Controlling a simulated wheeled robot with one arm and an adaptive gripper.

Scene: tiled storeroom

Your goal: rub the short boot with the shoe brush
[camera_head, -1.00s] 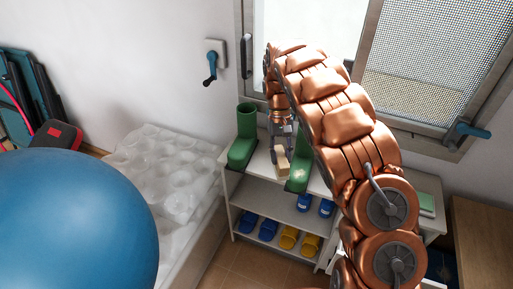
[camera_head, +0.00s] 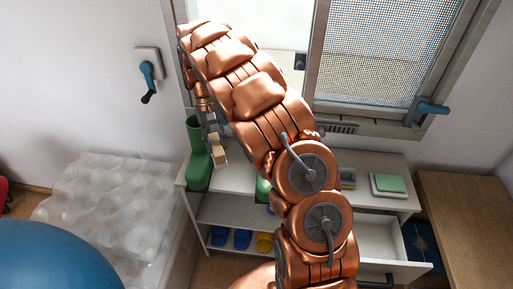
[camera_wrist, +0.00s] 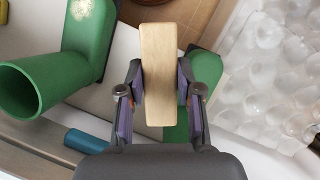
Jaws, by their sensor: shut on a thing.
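My gripper (camera_head: 212,130) is shut on the shoe brush (camera_head: 220,152), a pale wooden block also clear in the wrist view (camera_wrist: 158,70). A green boot (camera_head: 198,160) stands upright at the left end of the white shelf unit. The brush is just right of it in the head view and partly covers it (camera_wrist: 205,68) in the wrist view; contact cannot be told. A second green boot (camera_head: 263,191) is mostly hidden behind my arm. In the wrist view this second boot (camera_wrist: 85,45) shows a pale patch. Which boot is shorter is unclear.
Blue slippers (camera_head: 230,239) and yellow slippers (camera_head: 265,242) lie on the lower shelf. An open drawer (camera_head: 405,245) juts out at right. A green-topped box (camera_head: 388,184) sits on the top. Bubble-like plastic (camera_head: 110,215) and a blue ball (camera_head: 55,255) are at left.

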